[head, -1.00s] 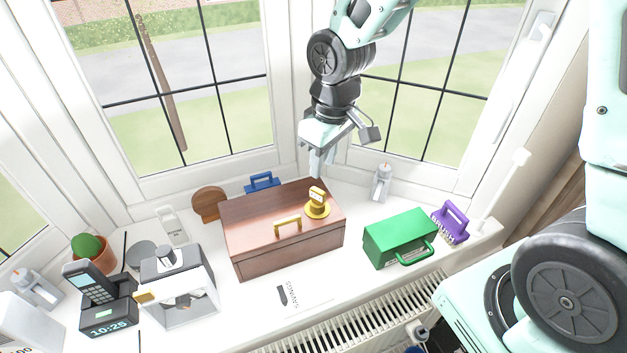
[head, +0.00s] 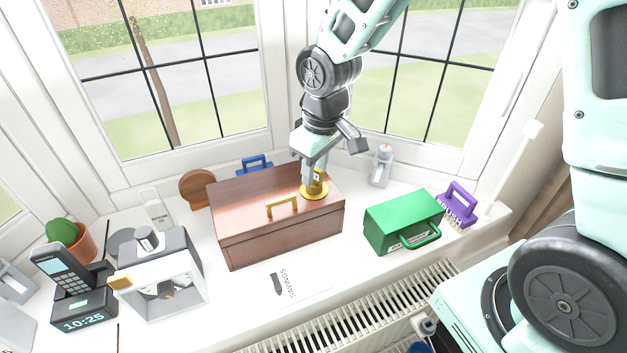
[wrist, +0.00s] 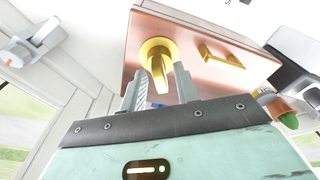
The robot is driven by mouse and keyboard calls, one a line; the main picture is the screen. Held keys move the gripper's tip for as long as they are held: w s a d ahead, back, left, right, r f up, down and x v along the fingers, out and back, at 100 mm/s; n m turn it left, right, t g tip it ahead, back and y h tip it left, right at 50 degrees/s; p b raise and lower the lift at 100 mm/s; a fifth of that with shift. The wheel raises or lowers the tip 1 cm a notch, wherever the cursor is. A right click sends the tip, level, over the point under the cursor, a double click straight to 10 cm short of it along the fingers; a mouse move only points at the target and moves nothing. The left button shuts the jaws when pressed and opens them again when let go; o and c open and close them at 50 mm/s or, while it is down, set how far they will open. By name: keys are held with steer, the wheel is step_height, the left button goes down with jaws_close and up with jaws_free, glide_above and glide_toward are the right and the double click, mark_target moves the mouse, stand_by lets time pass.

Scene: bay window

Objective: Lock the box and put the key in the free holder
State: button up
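The brown box (head: 270,240) stands closed on the white window sill, with a gold handle (head: 283,207) on its lid. A round gold lock (head: 318,193) sits at the lid's right side; it also shows in the wrist view (wrist: 152,46) with the gold key (wrist: 158,77) standing up from it. My gripper (head: 310,182) points down over the lock. In the wrist view my gripper (wrist: 162,88) has its fingers apart on either side of the key, with gaps visible. A grey holder (head: 381,167) stands behind, right of the box; whether it is free I cannot tell.
A green box (head: 400,222) and purple brush (head: 457,205) stand to the right. A blue-handled item (head: 254,165) is behind the brown box. A white case (head: 160,285), phone dock (head: 82,312) and plant (head: 66,235) crowd the left.

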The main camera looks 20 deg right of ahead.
steer(key=shift+c, duration=0.3)
jaws_close()
steer(key=shift+r+n+g+y+p, duration=0.1)
steer(key=shift+n+g+y+p, duration=0.2)
steer(key=shift+n+p, duration=2.85)
steer(key=shift+w+n+g+p, duration=0.1)
steer(key=shift+n+g+p, duration=0.2)
steer(key=shift+n+p, duration=2.1)
